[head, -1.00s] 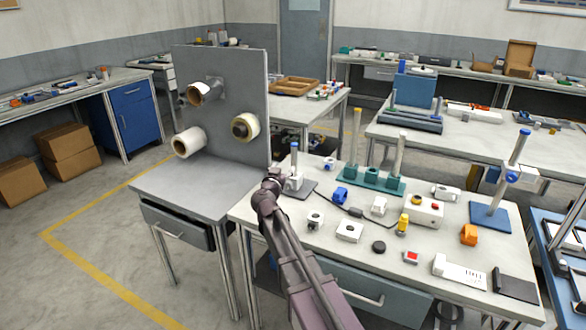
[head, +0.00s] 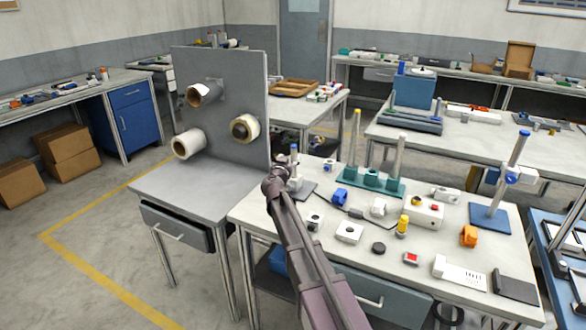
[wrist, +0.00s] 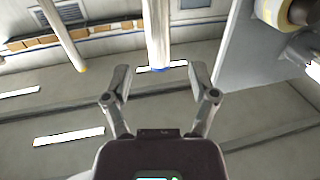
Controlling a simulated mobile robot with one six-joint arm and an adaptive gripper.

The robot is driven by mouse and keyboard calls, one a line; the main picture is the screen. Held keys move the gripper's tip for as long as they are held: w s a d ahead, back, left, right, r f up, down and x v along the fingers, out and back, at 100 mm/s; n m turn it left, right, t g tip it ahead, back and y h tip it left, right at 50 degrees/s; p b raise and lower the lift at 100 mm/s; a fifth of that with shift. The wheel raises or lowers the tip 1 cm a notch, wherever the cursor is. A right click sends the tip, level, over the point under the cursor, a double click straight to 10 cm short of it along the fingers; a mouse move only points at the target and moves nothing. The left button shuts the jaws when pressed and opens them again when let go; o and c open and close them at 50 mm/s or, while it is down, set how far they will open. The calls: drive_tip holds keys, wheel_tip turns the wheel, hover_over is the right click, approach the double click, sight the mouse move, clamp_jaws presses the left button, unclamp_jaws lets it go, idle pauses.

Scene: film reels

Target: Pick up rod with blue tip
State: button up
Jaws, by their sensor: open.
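The rod with the blue tip (head: 294,152) stands upright on a dark base plate at the near table's left end in the head view. Its lower part is partly hidden by my arm. In the wrist view the pale rod (wrist: 157,35) comes in from the top, with its blue tip pointing down between the fingertips. My gripper (wrist: 159,76) is open, a finger on each side of the tip, with gaps showing on both sides. I cannot tell the depth exactly. In the head view my gripper is mostly hidden at the end of my arm.
A yellow-tipped rod (head: 356,130) and a plain pale rod (head: 397,155) stand in a green base (head: 385,183) to the right. A grey upright panel (head: 228,130) with reels is close on the left. Another blue-tipped rod (head: 515,150) stands at the far right.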

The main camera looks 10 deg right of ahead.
sight(293, 152)
drive_tip(key=shift+w+d, duration=0.1)
drive_tip(key=shift+w, duration=0.05)
drive_tip(key=shift+x, duration=2.6)
drive_tip(key=shift+r, duration=0.1)
clamp_jaws()
